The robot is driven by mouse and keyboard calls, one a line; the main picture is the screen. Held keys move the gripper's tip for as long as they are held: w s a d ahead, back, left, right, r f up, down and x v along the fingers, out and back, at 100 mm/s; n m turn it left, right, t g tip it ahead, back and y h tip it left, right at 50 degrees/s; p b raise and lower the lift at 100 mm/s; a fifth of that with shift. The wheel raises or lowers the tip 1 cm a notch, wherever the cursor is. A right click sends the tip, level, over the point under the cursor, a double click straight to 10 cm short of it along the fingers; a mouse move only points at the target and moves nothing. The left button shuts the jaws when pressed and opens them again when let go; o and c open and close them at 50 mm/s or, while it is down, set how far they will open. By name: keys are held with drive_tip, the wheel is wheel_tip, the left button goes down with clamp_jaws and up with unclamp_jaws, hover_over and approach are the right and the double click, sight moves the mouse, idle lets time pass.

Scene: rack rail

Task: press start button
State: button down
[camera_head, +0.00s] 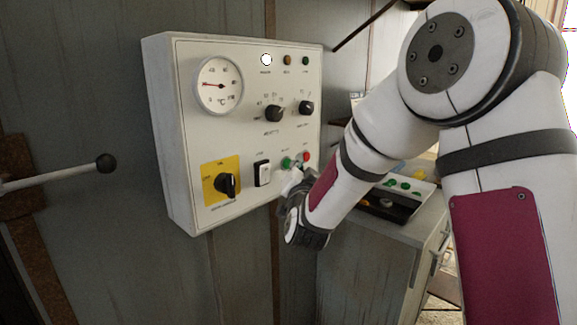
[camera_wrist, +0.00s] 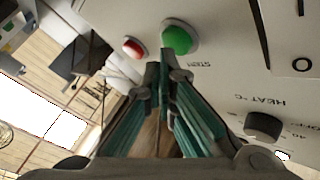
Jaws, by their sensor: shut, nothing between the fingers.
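A green button (camera_head: 286,162) sits low on the white control panel (camera_head: 215,130), with a red button (camera_head: 306,156) to its right. In the wrist view the green button (camera_wrist: 177,38) is just past the fingertips and the red button (camera_wrist: 134,47) is to its left. My gripper (camera_wrist: 166,68) is shut and empty. Its tips overlap the near edge of the green button in the wrist view; I cannot tell whether they touch it. In the head view my gripper (camera_head: 296,176) is just below the green button.
The panel also has a gauge (camera_head: 220,85), two black knobs, a black rotary switch on a yellow plate (camera_head: 221,180) and a rocker switch (camera_head: 262,173). A metal cabinet (camera_head: 365,260) stands below right.

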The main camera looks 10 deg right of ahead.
drive_tip(key=shift+w+a+b, duration=0.25)
drive_tip(key=shift+w+b, duration=0.05)
drive_tip(key=shift+w, duration=0.05)
idle(0.7)
drive_tip(key=shift+s+d, duration=0.1)
drive_tip(key=shift+s, duration=0.05)
idle(0.3)
drive_tip(key=shift+s+d, duration=0.35)
drive_tip(key=shift+s, duration=0.2)
drive_tip(key=s+d, duration=0.1)
drive_tip(key=s, duration=0.1)
drive_tip(key=s+d+p, duration=0.1)
drive_tip(key=s+d, duration=0.1)
idle(0.5)
idle(0.5)
